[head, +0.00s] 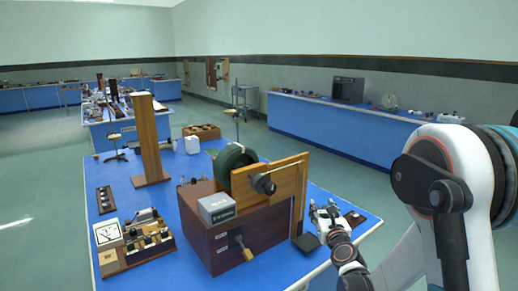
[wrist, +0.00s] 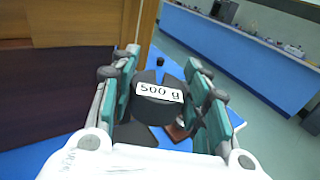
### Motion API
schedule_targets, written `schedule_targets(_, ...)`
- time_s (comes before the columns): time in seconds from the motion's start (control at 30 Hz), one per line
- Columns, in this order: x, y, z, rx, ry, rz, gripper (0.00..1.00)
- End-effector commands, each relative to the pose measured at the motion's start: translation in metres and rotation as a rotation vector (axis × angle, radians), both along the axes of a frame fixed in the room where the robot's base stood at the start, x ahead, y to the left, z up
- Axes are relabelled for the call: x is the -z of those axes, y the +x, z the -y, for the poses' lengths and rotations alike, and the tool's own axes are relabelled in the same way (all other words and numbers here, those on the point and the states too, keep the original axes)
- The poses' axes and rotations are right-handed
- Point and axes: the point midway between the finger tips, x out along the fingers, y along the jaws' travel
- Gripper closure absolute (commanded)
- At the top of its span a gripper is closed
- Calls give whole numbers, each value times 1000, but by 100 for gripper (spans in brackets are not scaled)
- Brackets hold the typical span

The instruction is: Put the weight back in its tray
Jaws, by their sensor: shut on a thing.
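My gripper (wrist: 163,72) is shut on a dark weight (wrist: 160,103) with a white "500 g" label, held between the two teal fingers in the wrist view. In the head view my gripper (head: 324,212) is over the right end of the near blue bench, beside the wooden apparatus; the weight cannot be made out there. Below the weight in the wrist view are a dark flat piece (wrist: 137,135) and a reddish-brown piece (wrist: 178,131), partly hidden by the weight and fingers. I cannot tell whether either is the tray.
A large wooden box apparatus (head: 232,226) with a green wheel stands left of my gripper, with an upright board close by. Meters and a tall wooden post (head: 149,138) stand farther left.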

Motion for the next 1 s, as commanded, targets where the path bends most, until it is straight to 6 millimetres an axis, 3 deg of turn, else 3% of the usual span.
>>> schedule_targets(0.6, -34, -30, -11, 29, 0, 0, 100)
schedule_targets(1.0, -34, -30, -14, 26, 2, 0, 100)
